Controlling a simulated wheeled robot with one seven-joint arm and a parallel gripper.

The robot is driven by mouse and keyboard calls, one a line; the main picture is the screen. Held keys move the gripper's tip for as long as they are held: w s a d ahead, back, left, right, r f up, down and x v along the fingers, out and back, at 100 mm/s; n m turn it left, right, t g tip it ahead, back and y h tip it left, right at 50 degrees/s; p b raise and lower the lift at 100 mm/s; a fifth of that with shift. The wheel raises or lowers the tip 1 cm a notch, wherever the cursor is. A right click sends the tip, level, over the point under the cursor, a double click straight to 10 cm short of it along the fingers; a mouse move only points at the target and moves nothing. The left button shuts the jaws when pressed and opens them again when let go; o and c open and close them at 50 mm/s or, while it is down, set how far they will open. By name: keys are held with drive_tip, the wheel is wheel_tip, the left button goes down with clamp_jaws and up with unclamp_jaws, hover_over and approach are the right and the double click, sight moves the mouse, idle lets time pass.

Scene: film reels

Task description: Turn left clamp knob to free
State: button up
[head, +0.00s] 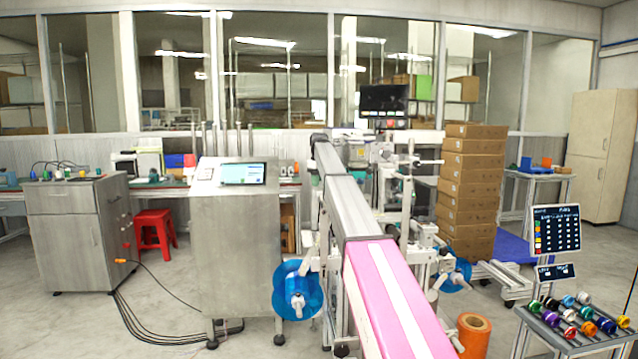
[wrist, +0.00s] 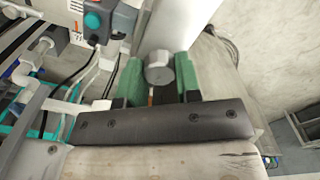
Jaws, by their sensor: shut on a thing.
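In the wrist view, a grey round clamp knob (wrist: 159,69) sits between the two green fingers of my gripper (wrist: 157,76). The fingers are shut on the knob, one on each side. A pale flat panel stands behind it. I cannot read from this view which way the knob is turned. In the head view, a blue reel (head: 281,296) with a pale hub (head: 297,284) is on the left side of the machine. My gripper does not show in the head view, and I cannot make out the clamp knob there.
A grey control box with a teal button (wrist: 93,20) and several cables are close on the left in the wrist view. Clear floor lies at front left.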

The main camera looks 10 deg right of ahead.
drive_tip(key=o, duration=0.9)
wheel_tip(320, 180, up, 8)
drive_tip(key=shift+f, duration=0.2)
